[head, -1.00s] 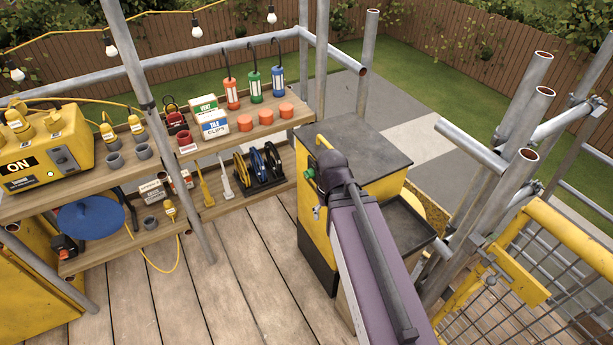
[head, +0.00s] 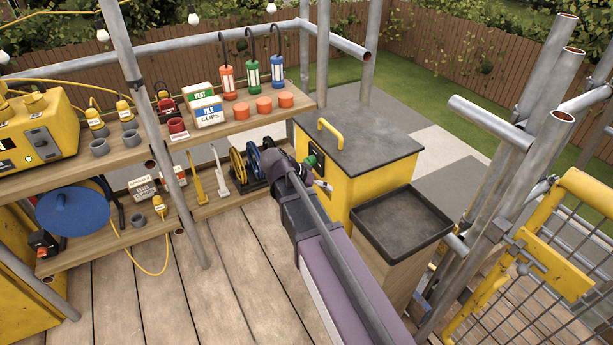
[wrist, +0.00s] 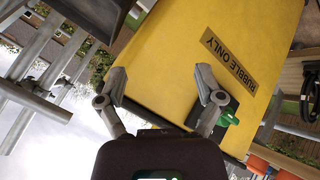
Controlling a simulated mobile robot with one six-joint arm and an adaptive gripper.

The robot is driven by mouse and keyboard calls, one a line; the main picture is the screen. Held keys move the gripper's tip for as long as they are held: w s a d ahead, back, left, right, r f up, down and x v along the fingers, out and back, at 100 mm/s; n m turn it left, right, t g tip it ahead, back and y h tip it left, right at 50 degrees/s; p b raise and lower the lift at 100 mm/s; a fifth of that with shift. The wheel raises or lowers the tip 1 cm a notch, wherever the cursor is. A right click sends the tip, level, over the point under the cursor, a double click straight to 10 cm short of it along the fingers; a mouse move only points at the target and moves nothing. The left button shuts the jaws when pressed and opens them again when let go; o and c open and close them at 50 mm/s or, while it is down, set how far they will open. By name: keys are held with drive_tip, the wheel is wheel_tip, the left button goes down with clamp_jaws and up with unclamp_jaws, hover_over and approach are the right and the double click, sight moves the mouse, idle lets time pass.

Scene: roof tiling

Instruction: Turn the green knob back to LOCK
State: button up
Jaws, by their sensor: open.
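The green knob (head: 313,161) sits on a dark plate on the left face of a yellow box (head: 352,190) with a black lid. Its pointer setting is too small to read. In the wrist view the knob (wrist: 229,119) lies beside the right finger, outside the jaws; I cannot tell whether they touch. My gripper (wrist: 161,82) is open and empty, facing the yellow face with a "RUBBLE ONLY" label (wrist: 230,58). In the head view the end of my arm is just left of the knob, and my fingers are hard to make out.
A yellow handle (head: 330,137) is on the box's lid. A dark tray (head: 402,220) stands at its right. Shelves with lamps, clips and reels (head: 215,130) stand at the left. Scaffold poles (head: 545,115) and a yellow mesh gate (head: 560,250) are at the right.

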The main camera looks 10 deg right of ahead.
drive_tip(key=w+a+f+m+t+h+b, duration=0.25)
drive_tip(key=w+a+m+h+b, duration=0.2)
drive_tip(key=w+b, duration=0.3)
drive_tip(key=m+t+h+b, duration=0.2)
drive_tip(key=m+h+b, duration=0.15)
drive_tip(key=b, duration=0.35)
approach(307, 161)
drive_tip(key=s+a+f, duration=0.1)
drive_tip(key=a+f, duration=0.1)
drive_tip(key=a, duration=0.1)
drive_tip(key=shift+s+a+r+h, duration=0.1)
drive_tip(key=shift+a+r+h, duration=0.2)
drive_tip(key=shift+a+r, duration=0.1)
drive_tip(key=shift+d, duration=0.15)
drive_tip(key=x, duration=1.3)
drive_tip(key=shift+d, duration=0.3)
drive_tip(key=c, duration=1.1)
drive_tip(key=shift+a, duration=0.2)
drive_tip(key=shift+c, duration=0.2)
drive_tip(key=shift+d, duration=0.15)
